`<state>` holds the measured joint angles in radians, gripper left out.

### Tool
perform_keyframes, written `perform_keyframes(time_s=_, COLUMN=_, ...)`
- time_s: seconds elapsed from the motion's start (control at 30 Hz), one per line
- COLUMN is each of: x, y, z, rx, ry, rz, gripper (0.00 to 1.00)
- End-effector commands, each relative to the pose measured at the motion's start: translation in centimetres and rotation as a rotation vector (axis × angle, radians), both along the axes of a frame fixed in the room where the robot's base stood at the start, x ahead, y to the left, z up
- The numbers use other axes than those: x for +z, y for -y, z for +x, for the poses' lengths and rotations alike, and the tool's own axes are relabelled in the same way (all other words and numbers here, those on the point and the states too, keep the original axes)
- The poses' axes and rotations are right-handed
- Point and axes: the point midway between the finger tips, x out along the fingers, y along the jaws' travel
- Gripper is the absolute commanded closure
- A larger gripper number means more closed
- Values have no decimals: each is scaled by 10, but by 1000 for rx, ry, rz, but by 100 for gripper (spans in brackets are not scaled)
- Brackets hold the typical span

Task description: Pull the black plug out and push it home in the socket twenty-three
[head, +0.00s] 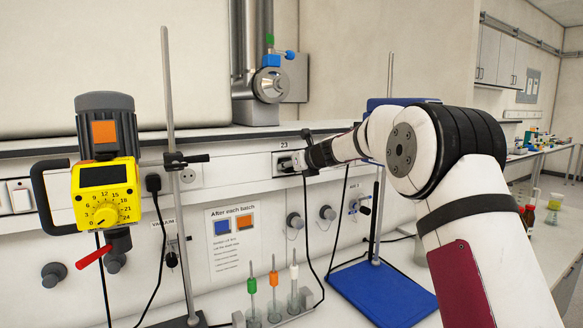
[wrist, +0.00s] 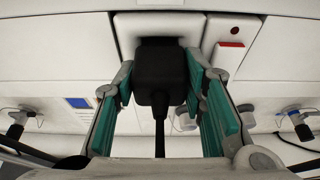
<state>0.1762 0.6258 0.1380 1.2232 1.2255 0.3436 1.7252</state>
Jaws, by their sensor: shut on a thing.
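The black plug (wrist: 160,75) sits between the teal fingers of my gripper (wrist: 161,68) in the wrist view, its cord running down towards the camera. My gripper is shut on it. The plug's front is at the white socket plate (wrist: 150,24); how deep it sits I cannot tell. In the head view my gripper (head: 304,160) is at the wall rail, at the white socket (head: 285,163) below the label 23 (head: 284,145). The gripper hides most of the plug there, and a black cord (head: 306,215) hangs below.
Another black plug (head: 153,183) is in an outlet on the left, beside a yellow stirrer motor (head: 105,190) and a stand rod (head: 172,110).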

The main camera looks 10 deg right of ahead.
Motion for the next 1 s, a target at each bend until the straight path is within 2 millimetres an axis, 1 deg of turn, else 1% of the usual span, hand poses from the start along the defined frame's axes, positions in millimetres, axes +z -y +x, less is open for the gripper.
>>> perform_keyframes(time_s=0.47, x=1, y=0, z=0, rx=0, ry=1, rz=0, gripper=100)
perform_keyframes(time_s=0.93, x=1, y=-2, z=5, rx=0, ry=2, rz=2, gripper=100)
perform_keyframes(time_s=0.97, x=1, y=-2, z=5, rx=0, ry=2, rz=2, gripper=58)
perform_keyframes(time_s=1.0, x=1, y=-1, z=5, rx=0, ry=2, rz=2, gripper=49)
